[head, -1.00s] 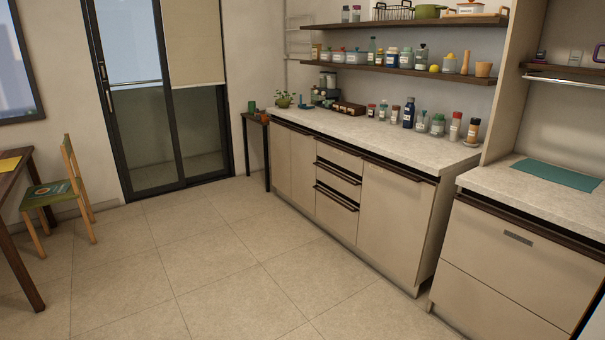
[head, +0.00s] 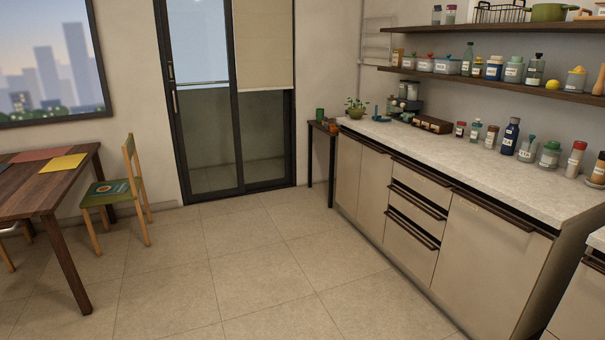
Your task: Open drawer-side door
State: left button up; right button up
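A beige base cabinet runs along the right side under a pale stone counter. Its stack of drawers (head: 418,208) has dark handle strips and is shut. A wide door (head: 486,258) stands to the right of the drawers, with a dark handle strip along its top edge, and is shut. To the left of the drawers are narrower door panels (head: 360,188), also shut. Neither of my grippers is in view.
The tiled floor (head: 240,270) in front of the cabinet is clear. A wooden table (head: 45,196) and a chair (head: 115,195) stand at the left. A small dark side table (head: 322,128) stands beyond the cabinet's far end, near the glass door (head: 205,100). Jars and bottles line the counter.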

aim_at(377, 164)
jog(key=i, duration=2.2)
